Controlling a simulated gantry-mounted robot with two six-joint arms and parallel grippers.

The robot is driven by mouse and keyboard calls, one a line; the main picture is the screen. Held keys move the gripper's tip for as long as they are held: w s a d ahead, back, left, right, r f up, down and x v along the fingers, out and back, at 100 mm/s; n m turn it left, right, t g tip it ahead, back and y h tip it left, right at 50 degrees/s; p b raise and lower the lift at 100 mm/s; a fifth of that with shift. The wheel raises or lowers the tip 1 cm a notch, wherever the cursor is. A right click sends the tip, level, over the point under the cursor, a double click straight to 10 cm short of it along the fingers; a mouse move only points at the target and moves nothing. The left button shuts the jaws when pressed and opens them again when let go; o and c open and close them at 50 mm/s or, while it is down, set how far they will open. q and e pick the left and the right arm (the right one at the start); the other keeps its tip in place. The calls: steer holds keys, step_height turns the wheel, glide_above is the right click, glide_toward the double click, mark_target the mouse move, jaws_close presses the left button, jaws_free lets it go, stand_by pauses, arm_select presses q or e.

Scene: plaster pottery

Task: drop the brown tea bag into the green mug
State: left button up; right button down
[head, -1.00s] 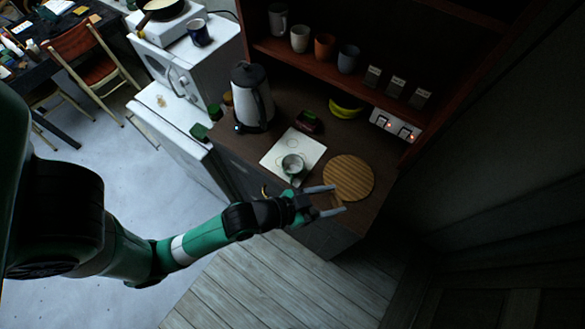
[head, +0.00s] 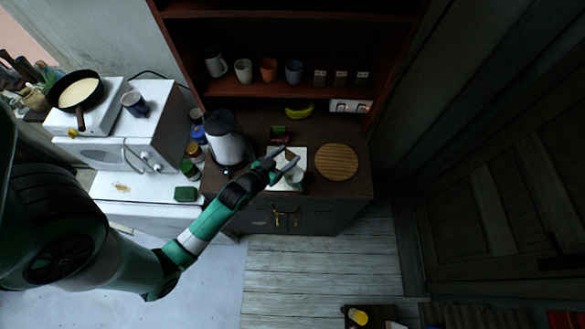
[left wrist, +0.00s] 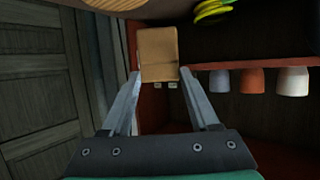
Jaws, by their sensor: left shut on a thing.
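My left gripper (head: 279,161) is over that board, close to the mug in the head view. It is shut on the brown tea bag (head: 289,155). In the left wrist view the tea bag (left wrist: 158,55) shows as a flat brown square between the fingertips (left wrist: 160,75). The mug does not show in the left wrist view. How high the bag is above the board is hard to tell. My right gripper is not in view.
The white board (head: 301,153) lies between a kettle (head: 226,146) on the left and a round wooden board (head: 336,161) on the right. A small dark red and green box (head: 279,131) and bananas (head: 299,112) lie behind. Several cups stand on the shelf above.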

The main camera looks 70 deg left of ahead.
arm_select(q)
steer(key=shift+a+r, duration=0.25)
steer(key=shift+s, duration=0.1)
step_height(320, 180, down, 6)
steer(key=b, duration=0.6)
steer(key=o, duration=0.7)
steer(key=v, duration=1.1)
steer(key=shift+s+d, duration=0.2)
